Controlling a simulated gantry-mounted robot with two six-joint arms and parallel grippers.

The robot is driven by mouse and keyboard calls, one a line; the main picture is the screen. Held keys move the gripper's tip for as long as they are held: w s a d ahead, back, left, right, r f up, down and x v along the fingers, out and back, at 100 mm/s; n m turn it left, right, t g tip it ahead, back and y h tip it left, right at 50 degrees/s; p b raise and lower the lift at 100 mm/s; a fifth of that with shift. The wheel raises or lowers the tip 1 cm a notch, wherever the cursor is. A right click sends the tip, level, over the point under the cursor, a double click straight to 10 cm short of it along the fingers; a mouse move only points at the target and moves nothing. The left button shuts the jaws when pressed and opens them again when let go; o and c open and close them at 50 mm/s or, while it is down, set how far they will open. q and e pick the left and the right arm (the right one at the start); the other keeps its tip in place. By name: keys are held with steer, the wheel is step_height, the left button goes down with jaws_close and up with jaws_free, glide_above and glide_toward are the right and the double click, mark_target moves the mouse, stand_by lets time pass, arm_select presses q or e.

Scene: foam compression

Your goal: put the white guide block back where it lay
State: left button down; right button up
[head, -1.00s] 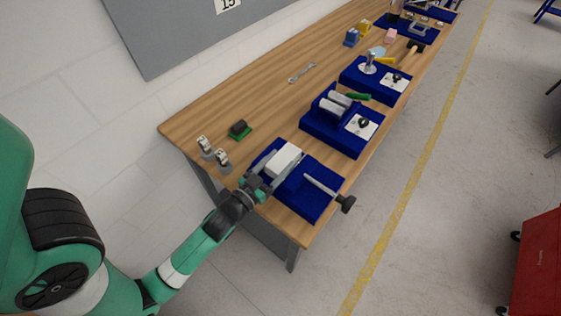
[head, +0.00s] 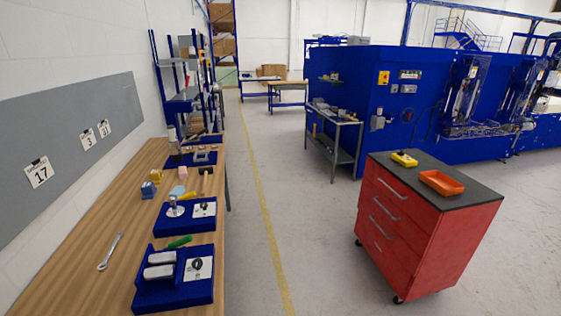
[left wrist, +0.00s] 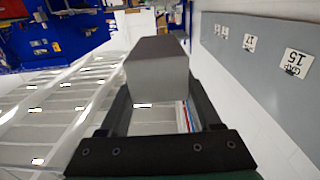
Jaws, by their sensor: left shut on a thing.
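In the left wrist view the white guide block (left wrist: 157,82) stands between the two dark fingers of my left gripper (left wrist: 160,62). It looks pale grey on its near face and darker on top. The gripper is shut on it, with the floor and wall far behind. My right gripper is not in view.
The wooden bench (head: 85,258) runs along the left of the head view. A red drawer cabinet (head: 405,232) stands at right, with open floor between.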

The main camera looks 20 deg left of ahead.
arm_select(q)
steer(key=w+d+f+m+t+h, duration=0.1)
steer(key=w+d+m+h, duration=0.25)
steer(key=d, duration=0.55)
steer(key=w+d+f+m+t+h, duration=0.1)
steer(key=w+d+m+h, duration=0.1)
steer(key=w+d+h, duration=0.5)
steer(key=s+d+r+y+p, duration=0.1)
steer(key=s+r+p, duration=0.8)
steer(key=p, duration=1.7)
step_height(320, 180, up, 5)
steer(key=shift+s+d+f+y, duration=0.2)
steer(key=shift+s+d+y, duration=0.2)
steer(key=shift+d, duration=0.15)
